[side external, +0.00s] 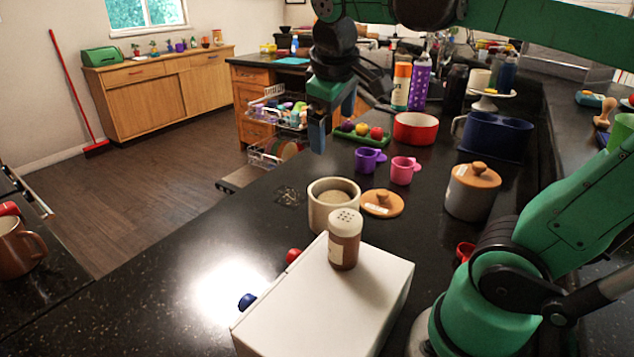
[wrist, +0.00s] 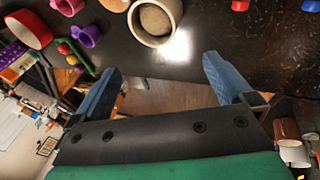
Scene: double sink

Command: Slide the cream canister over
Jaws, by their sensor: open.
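The cream canister (side external: 326,214) stands upright and open-topped on the dark counter, with pale contents inside. In the wrist view the cream canister (wrist: 168,8) is at the top middle, beyond the fingertips. A round wooden lid (side external: 383,203) lies on the counter just right of it. My gripper (side external: 318,138) hangs above the counter, behind and higher than the canister, apart from it. In the wrist view my gripper (wrist: 161,64) has its two blue fingers spread wide, with nothing between them.
A white box (side external: 330,300) with a shaker (side external: 345,240) on it stands in front of the canister. Purple (side external: 368,160) and pink (side external: 404,170) cups are behind, a grey canister (side external: 470,198) to the right. The counter left of the cream canister is mostly clear.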

